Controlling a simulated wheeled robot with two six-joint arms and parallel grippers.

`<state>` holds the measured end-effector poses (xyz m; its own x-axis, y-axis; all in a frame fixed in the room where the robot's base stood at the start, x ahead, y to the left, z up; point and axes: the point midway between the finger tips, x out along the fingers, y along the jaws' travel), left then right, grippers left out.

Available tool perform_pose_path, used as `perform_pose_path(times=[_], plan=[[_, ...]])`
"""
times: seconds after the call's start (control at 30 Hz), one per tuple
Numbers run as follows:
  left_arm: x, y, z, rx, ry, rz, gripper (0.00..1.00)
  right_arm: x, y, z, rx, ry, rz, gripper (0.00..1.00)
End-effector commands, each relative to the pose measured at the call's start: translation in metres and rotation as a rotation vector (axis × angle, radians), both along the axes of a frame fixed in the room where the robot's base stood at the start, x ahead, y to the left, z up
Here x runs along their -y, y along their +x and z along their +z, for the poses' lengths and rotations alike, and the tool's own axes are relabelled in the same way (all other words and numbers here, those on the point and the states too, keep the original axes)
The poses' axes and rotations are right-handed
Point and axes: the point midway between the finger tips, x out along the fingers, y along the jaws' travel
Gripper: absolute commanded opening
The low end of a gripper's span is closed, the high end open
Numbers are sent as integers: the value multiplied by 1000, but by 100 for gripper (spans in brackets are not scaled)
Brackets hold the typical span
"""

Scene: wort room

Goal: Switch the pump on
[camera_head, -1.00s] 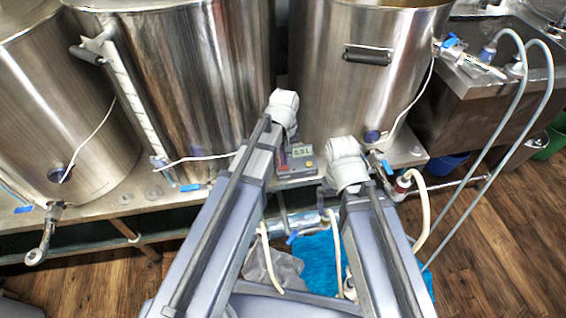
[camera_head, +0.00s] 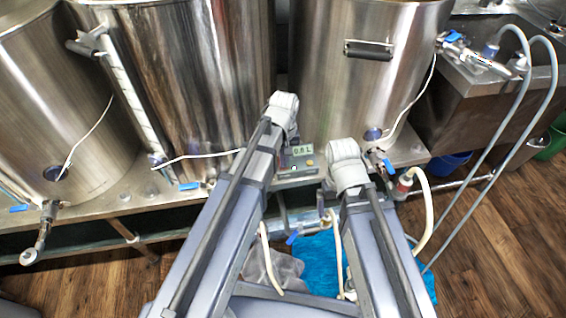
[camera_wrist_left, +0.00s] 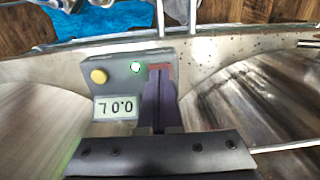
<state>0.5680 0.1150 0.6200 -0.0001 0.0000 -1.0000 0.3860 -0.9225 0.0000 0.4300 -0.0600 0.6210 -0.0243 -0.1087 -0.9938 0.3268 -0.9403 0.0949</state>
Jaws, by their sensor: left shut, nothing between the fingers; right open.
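The grey control box (camera_wrist_left: 130,80) fills the middle of the left wrist view, with a yellow button (camera_wrist_left: 99,76), a lit green lamp (camera_wrist_left: 137,67) and a display (camera_wrist_left: 115,107), upside down there, that seems to read 0.0 L. A red part (camera_wrist_left: 160,67), perhaps the switch, shows at the fingertips. My left gripper (camera_wrist_left: 160,80) is shut and empty in front of it; I cannot tell whether it touches. The box also shows in the head view (camera_head: 298,163), beside my left arm. My right gripper (camera_head: 347,167) is to its right, its fingers hidden from view.
Large steel kettles (camera_head: 185,80) stand behind the box on a steel bench (camera_head: 130,198). Blue-handled valves, thin cables and pale hoses (camera_head: 427,215) surround my arms. A blue cloth (camera_head: 318,262) and a grey cloth lie below.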

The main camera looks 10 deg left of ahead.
Motion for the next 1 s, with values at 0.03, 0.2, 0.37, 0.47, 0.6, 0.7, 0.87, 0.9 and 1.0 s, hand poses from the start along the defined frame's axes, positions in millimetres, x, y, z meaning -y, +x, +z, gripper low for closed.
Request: perform_pose_path(times=[0.03,0.2,0.37,0.47,0.6,0.7,0.87,0.9,1.0], plan=[[0,0,2,0,0,0,0,0,0,2,0,0,0,100],[0,0,12,0,0,0,0,0,0,12,0,0,0,100],[0,0,29,0,0,0,0,0,0,29,0,0,0,100],[0,0,38,0,0,0,0,0,0,38,0,0,0,100],[0,0,51,0,0,0,0,0,0,52,0,0,0,100],[0,0,60,0,0,0,0,0,0,60,0,0,0,100],[0,0,62,0,0,0,0,0,0,62,0,0,0,100],[0,0,61,0,0,0,0,0,0,61,0,0,0,100],[0,0,61,0,0,0,0,0,0,61,0,0,0,100]])
